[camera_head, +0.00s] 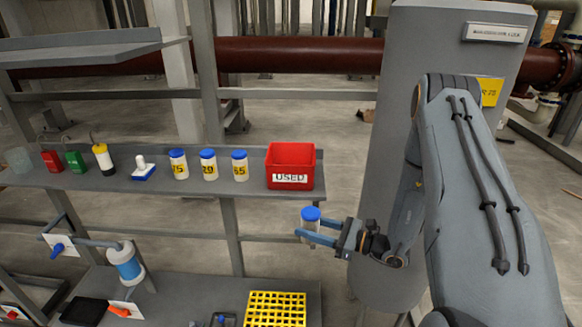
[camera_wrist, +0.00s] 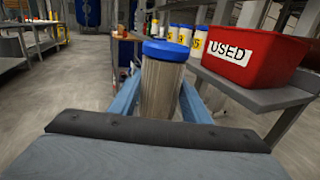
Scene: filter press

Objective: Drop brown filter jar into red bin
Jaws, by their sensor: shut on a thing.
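My gripper (camera_head: 322,232) is shut on a jar with a blue lid (camera_head: 310,214). The jar is upright between the two blue fingers, in the open space in front of the shelf. In the wrist view the jar (camera_wrist: 162,85) has a grey-brown, ribbed-looking body under its blue lid. The red bin (camera_head: 291,165), labelled "USED", stands at the right end of the grey shelf, behind and a little left of the jar and above it in the head view. In the wrist view the red bin (camera_wrist: 255,55) is to the right of the jar, apart from it. The bin's inside is mostly hidden.
Three blue-lidded jars (camera_head: 209,165) with yellow number labels stand left of the bin on the shelf (camera_head: 225,185). A white-and-blue tool, a yellow-black bottle and small coloured containers stand further left. A yellow grid (camera_head: 275,308) lies below. A grey column (camera_head: 385,180) stands at right.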

